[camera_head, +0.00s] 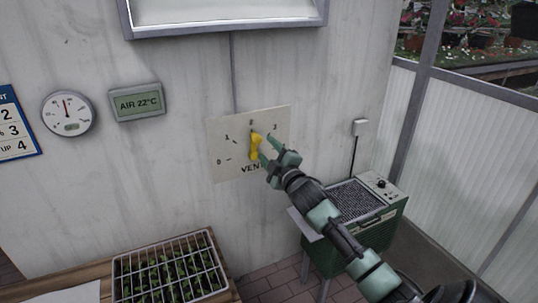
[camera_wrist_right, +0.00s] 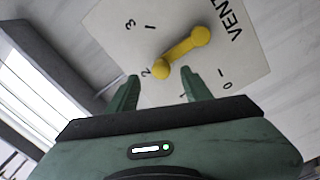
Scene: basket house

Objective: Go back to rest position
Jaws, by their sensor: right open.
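A white VENT panel (camera_head: 225,145) is on the wall, with a dial marked 0 to 3. Its yellow knob (camera_head: 255,146) points up toward the 2. My right gripper (camera_head: 267,147) is open, just right of the knob in the head view. In the right wrist view, the yellow knob (camera_wrist_right: 183,50) shows with its pointer end between the two open fingertips of my gripper (camera_wrist_right: 160,76). Nothing is seen held, and whether a finger touches the knob cannot be told. My left gripper is not in view.
A green heater-like box (camera_head: 378,232) stands below right of the panel, under my right arm. A wire-covered seedling tray (camera_head: 170,270) sits on a wooden bench at lower left. A round gauge (camera_head: 68,113) and an AIR 22°C display (camera_head: 138,102) hang on the wall.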

